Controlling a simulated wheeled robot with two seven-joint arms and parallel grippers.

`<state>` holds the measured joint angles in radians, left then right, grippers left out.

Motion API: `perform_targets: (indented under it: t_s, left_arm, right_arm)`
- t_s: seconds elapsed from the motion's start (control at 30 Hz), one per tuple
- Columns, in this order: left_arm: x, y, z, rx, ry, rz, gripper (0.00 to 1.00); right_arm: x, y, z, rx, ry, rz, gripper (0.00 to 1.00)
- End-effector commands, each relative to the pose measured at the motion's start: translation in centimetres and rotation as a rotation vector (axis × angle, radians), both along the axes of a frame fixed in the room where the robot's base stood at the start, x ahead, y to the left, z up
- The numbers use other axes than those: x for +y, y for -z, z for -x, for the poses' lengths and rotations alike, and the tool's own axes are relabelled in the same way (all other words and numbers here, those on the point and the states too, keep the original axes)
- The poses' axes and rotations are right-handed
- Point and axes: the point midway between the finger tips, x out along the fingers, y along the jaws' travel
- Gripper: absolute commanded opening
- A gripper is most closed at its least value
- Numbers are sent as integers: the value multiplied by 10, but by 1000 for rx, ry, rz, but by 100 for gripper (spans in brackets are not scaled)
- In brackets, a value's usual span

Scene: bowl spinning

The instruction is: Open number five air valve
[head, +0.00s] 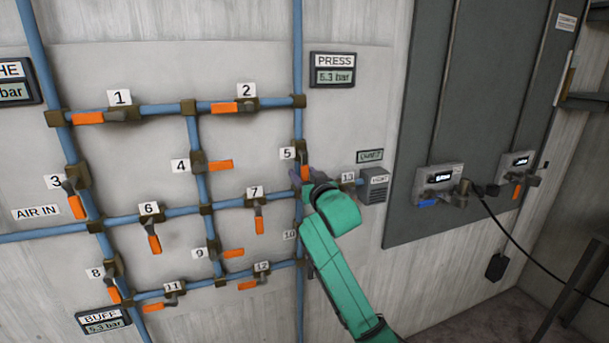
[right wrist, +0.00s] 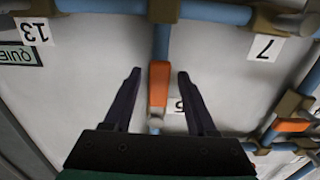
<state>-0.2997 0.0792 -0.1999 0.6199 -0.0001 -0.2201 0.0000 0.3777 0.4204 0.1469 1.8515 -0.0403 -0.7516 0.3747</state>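Valve five sits on the right vertical blue pipe, beside its number 5 label (head: 287,153). Its orange handle (head: 305,172) points down, in line with the pipe. My right gripper (head: 313,180) is at this handle in the head view and partly covers the area below it. In the right wrist view, which is upside down, the two dark fingers of the gripper (right wrist: 158,75) are spread apart. The orange handle (right wrist: 158,88) lies between them with a gap on both sides. The number 5 label is partly hidden behind a finger there. My left gripper is not in view.
Valve seven (head: 258,222) is to the lower left and the number 13 label (head: 348,177) with a grey box (head: 374,186) is to the right. A PRESS display (head: 333,76) reads 5.3 bar above. A grey panel (head: 410,130) stands further right.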

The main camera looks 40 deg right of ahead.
Motion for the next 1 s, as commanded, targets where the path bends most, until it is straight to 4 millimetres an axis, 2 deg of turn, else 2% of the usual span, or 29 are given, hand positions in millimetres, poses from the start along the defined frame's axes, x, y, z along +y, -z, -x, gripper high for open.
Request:
perform_targets:
  t_s: [0.2, 0.33, 0.47, 0.7, 0.8, 1.0]
  left_arm:
    - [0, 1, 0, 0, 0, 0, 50]
    - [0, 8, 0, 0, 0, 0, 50]
    - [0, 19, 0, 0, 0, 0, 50]
    - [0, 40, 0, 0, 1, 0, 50]
    - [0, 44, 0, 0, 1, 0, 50]
    - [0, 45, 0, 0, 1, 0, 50]
  right_arm:
    - [0, 0, 2, 1, 1, 2, 57]
    - [5, 2, 14, -1, 0, 3, 57]
    - [14, 4, 40, -1, -1, 3, 57]
    - [37, 5, 103, 0, -1, 2, 57]
    - [43, 4, 123, 0, -1, 0, 57]
    - [48, 1, 136, 2, 0, 0, 57]
